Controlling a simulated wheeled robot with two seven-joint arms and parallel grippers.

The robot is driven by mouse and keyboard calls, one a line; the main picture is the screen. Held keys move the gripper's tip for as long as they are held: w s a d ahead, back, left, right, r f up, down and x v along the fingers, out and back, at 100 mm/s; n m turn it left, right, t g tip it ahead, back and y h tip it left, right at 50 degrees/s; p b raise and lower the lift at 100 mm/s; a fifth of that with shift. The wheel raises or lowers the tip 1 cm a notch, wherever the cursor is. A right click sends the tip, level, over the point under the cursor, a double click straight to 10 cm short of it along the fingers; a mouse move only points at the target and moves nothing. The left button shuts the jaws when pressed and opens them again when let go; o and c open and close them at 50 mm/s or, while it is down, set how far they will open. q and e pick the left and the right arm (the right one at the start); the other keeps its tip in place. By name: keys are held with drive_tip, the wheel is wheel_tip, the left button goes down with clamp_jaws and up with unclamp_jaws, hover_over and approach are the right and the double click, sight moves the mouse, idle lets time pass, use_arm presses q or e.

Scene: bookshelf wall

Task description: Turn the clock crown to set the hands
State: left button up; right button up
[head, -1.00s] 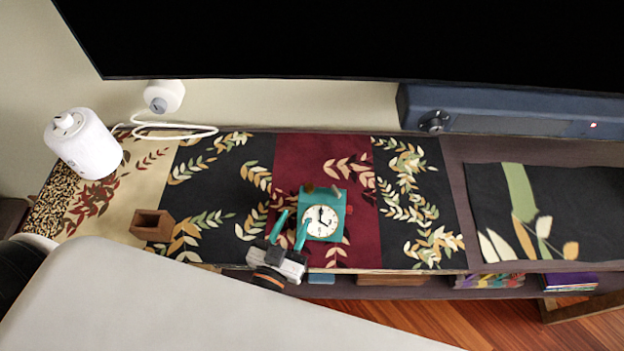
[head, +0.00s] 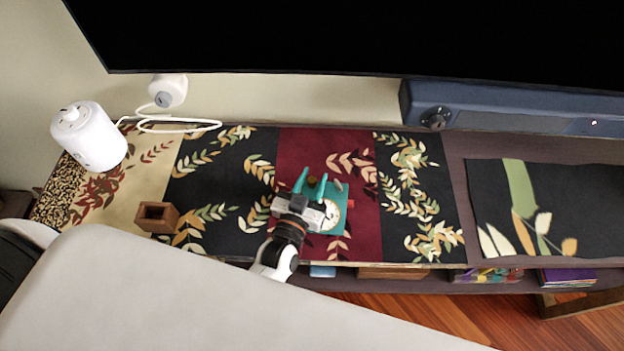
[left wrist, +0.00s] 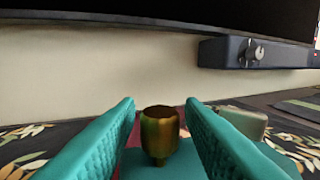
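The teal clock (head: 337,222) with a round white dial stands on the dark red strip of the runner. My left gripper (head: 311,182) reaches over its left side and covers part of the dial. In the left wrist view the teal fingers (left wrist: 160,104) are open. A brass knob on a stem (left wrist: 160,135), apparently the crown, stands between them with a gap on each side. A paler rounded piece (left wrist: 243,121) shows behind the right finger. A small red piece (head: 351,204) is on the clock's right side. My right gripper is not in view.
A small brown wooden box (head: 156,218) and a white cylindrical device (head: 90,138) with a cable stand to the left. A dark blue speaker (head: 520,115) lies along the back right under the black screen. The runner right of the clock is clear.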

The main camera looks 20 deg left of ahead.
use_arm(q)
clamp_jaws()
drive_tip(key=shift+m+h, duration=0.4)
